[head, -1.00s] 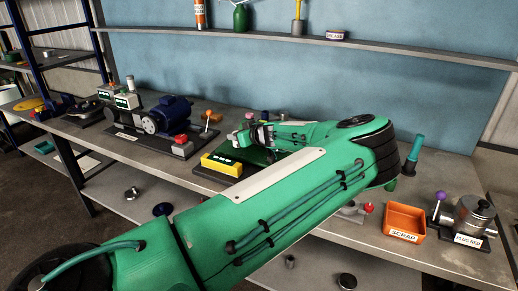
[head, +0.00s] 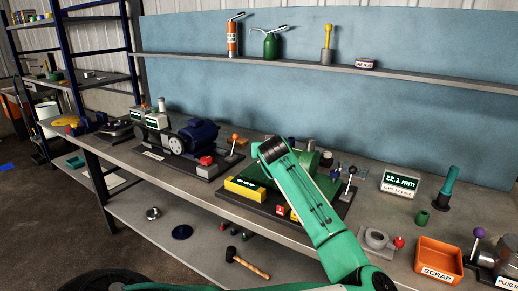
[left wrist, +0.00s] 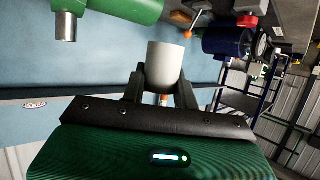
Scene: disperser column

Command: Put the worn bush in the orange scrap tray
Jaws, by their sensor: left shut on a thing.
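My left gripper (left wrist: 162,78) is shut on a pale grey, cup-like cylinder, the worn bush (left wrist: 166,60), seen in the left wrist view. The bush sticks out beyond the fingertips and is clear of other things in that view. In the head view my green arm crosses the middle of the bench; I cannot make out the gripper or the bush there. The orange scrap tray (head: 439,262), labelled SCRAP, sits on the bench at the lower right, apart from the arm, and looks empty. My right gripper is not in view.
A readout (head: 400,184) shows 22.1 mm. A small green cylinder (head: 422,217), a grey ring fixture (head: 377,240) and a plug-gauge stand (head: 505,258) are near the tray. The blue motor (head: 197,141) stands left of the arm. A shelf (head: 290,62) runs behind.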

